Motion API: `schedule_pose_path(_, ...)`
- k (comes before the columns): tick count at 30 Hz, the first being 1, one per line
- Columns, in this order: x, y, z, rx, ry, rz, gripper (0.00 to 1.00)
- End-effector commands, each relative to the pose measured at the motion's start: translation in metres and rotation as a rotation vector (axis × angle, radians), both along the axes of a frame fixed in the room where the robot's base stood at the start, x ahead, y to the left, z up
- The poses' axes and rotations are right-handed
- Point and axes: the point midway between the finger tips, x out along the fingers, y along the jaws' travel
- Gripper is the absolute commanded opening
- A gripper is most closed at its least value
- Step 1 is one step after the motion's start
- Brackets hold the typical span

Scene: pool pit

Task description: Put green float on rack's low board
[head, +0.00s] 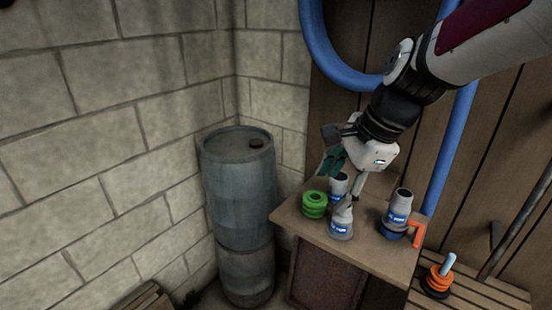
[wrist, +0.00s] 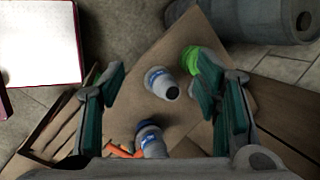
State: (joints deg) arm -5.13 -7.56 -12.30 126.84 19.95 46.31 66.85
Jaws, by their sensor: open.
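The green float (head: 315,204), a short stack of ridged rings, stands on the left of a small wooden table top (head: 290,217). In the wrist view the green float (wrist: 211,62) shows at the upper right, partly hidden by a finger. My gripper (head: 346,178) is open and empty above the table, pointing down, to the right of the float and over the grey bottles. Its teal-padded fingers frame the wrist view (wrist: 160,84). A lower slatted wooden board (head: 490,297) lies at the right; I cannot tell for certain that it is the rack's low board.
An orange angled piece (head: 418,234) lies at the table's right edge. Orange rings (head: 437,281) sit on the slatted board. A barrel (head: 240,185) stands left.

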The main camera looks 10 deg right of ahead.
Motion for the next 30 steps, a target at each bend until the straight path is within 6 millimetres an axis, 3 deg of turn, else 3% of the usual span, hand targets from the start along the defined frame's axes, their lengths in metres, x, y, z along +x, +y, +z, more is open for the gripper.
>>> schedule_pose_path(6,0.052,-0.014,-0.007,0.166,0.119,-0.534,0.57)
schedule_pose_path(13,0.089,-0.03,-0.027,0.28,0.187,-0.96,0.57)
schedule_pose_path(20,0.102,-0.035,-0.041,0.316,0.203,-1.095,0.57)
schedule_pose_path(30,0.122,-0.025,-0.097,0.315,0.206,-1.095,0.57)
